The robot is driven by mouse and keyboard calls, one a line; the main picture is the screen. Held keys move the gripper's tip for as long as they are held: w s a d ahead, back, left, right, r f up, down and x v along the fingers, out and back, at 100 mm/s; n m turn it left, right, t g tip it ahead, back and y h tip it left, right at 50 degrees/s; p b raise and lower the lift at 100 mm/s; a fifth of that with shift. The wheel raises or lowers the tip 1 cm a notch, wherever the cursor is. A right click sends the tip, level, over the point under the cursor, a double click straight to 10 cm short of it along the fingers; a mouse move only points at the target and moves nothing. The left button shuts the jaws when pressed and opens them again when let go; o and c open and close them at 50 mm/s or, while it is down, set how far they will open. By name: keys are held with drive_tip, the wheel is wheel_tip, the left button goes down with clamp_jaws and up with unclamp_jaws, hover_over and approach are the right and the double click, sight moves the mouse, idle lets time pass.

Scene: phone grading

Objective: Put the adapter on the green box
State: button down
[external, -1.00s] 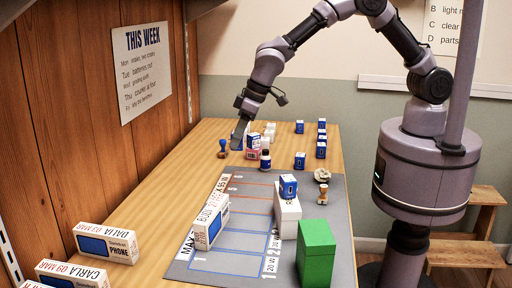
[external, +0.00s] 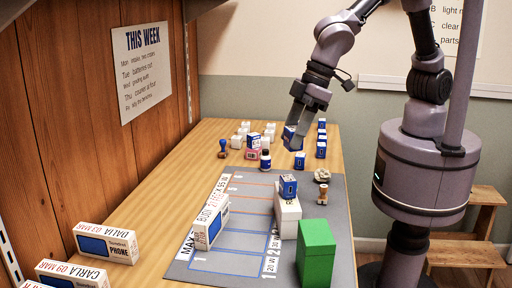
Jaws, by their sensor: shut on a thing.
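My gripper (external: 296,143) is above the far part of the table, shut on a small blue-and-white box (external: 290,133). The fingers hide part of this box, and I cannot read its label to tell whether it is the adapter. The green box (external: 315,252) stands upright at the near right corner of the grey mat, well in front of my gripper. Its top (external: 316,231) is bare.
A white box (external: 287,216) with a blue box (external: 288,186) on top stands behind the green box. A phone box (external: 211,222) stands left of it.

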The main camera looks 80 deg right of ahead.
drive_tip(key=s+a+n+y, duration=0.1)
drive_tip(key=s+a+n, duration=0.15)
drive_tip(key=s, duration=0.55)
drive_tip(key=s+a+n, duration=0.1)
drive_tip(key=s+a, duration=0.2)
drive_tip(key=s, duration=0.5)
drive_tip(key=b, duration=0.2)
hover_over(311, 234)
drive_tip(key=shift+g, duration=0.4)
drive_tip(key=f, duration=0.4)
drive_tip(key=s+d+f, duration=0.1)
drive_tip(key=f, duration=0.2)
drive_tip(key=shift+f, duration=0.1)
wheel_tip(311, 234, down, 4)
drive_tip(key=shift+r+b, duration=0.2)
drive_tip(key=shift+b, duration=0.55)
drive_tip(key=shift+r, duration=0.1)
drive_tip(key=c, duration=0.9)
unclamp_jaws()
drive_tip(key=shift+o, duration=0.2)
